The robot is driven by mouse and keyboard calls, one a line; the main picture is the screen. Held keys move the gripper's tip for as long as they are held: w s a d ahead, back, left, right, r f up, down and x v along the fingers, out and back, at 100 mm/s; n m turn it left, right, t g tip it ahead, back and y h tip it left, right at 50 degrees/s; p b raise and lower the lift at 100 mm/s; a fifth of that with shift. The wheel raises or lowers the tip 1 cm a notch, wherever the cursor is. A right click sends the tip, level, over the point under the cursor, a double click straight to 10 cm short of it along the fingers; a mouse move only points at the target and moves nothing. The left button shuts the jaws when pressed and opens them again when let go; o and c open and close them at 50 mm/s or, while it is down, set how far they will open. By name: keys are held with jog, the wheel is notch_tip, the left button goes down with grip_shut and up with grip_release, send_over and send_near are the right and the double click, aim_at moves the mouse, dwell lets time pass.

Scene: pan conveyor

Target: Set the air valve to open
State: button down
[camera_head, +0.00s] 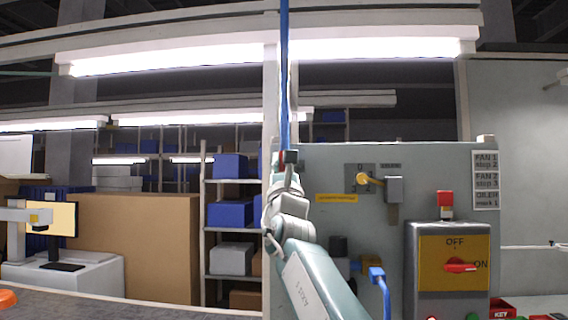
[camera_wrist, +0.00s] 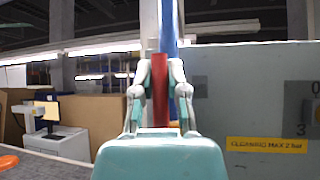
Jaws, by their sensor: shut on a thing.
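The air valve's red lever (camera_wrist: 159,90) stands upright in the wrist view, in line with the blue air pipe (camera_wrist: 170,30). My gripper (camera_wrist: 160,85) is shut on the lever, with one finger on each side. In the head view my gripper (camera_head: 288,170) reaches up to the lower end of the blue pipe (camera_head: 284,80). Only a small bit of the red lever (camera_head: 281,158) shows there. The valve body is mostly hidden behind my gripper.
A grey panel right of my arm carries a yellow rotary knob (camera_head: 367,180) and a yellow label (camera_head: 337,198). A box with a red OFF/ON switch (camera_head: 460,265) stands at lower right. A blue hose (camera_head: 378,275) is beside my arm. Shelves stand behind.

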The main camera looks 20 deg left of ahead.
dwell(0.3)
jog(key=c, duration=0.6)
grip_release()
jog(key=shift+c, duration=0.2)
jog(key=shift+a, duration=0.2)
jog(key=shift+d+f, duration=0.1)
jog(key=shift+d, duration=0.05)
jog(key=s+d+f, duration=0.2)
jog(key=s+d, duration=0.3)
jog(key=s, duration=0.7)
jog(key=shift+s, duration=0.4)
jog(key=shift+d, duration=0.1)
